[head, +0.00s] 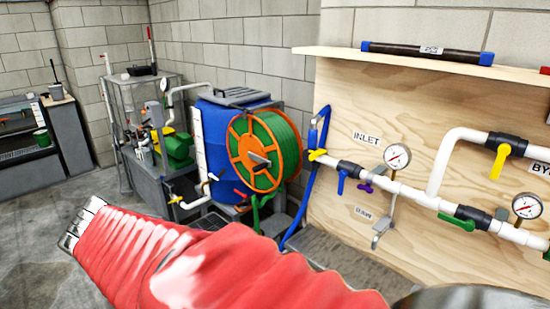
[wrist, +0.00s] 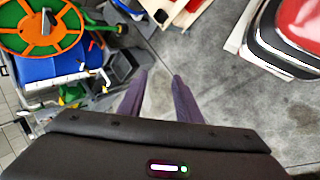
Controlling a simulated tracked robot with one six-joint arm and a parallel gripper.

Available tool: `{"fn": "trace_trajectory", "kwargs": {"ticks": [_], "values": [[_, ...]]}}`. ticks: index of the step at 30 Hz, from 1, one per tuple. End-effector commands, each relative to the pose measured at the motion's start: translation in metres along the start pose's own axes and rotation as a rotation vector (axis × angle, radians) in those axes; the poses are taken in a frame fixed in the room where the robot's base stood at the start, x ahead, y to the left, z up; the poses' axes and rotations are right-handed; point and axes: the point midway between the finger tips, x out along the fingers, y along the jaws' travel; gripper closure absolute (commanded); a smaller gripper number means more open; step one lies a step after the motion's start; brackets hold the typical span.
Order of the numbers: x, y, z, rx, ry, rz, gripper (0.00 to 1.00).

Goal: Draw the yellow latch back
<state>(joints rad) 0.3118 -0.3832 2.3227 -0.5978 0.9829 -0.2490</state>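My gripper (wrist: 159,82) shows in the wrist view. Its two dark fingers stand apart with only grey floor between them, so it is open and empty. No part that is clearly a latch can be made out. In the head view, yellow handles show on the inlet fitting (head: 317,155), on the bypass pipe (head: 499,162) and low by the blue tank (head: 175,201); I cannot tell whether one of them is the latch. My red-sleeved arm covers the lower middle of the head view and hides what lies behind it.
A green hose reel (head: 279,140) stands before the blue barrel (head: 207,160). A plywood panel (head: 340,95) carries white piping and gauges (head: 397,157). A grey bench (head: 70,140) is at the far left. A red object (wrist: 299,18) is at upper right in the wrist view. Open floor (head: 45,235) lies left.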

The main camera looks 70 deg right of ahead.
Motion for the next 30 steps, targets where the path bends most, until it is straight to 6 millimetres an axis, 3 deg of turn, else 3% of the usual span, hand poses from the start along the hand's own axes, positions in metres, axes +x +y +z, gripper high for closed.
{"fn": "trace_trajectory", "kwargs": {"ticks": [6,18,30], "values": [[0.041,0.079,0.03,-0.178,-0.231,0.136,0.69],[0.103,0.216,0.094,-0.549,-0.66,0.278,0.69],[0.171,0.323,0.158,-0.954,-1.044,0.296,0.69]]}}
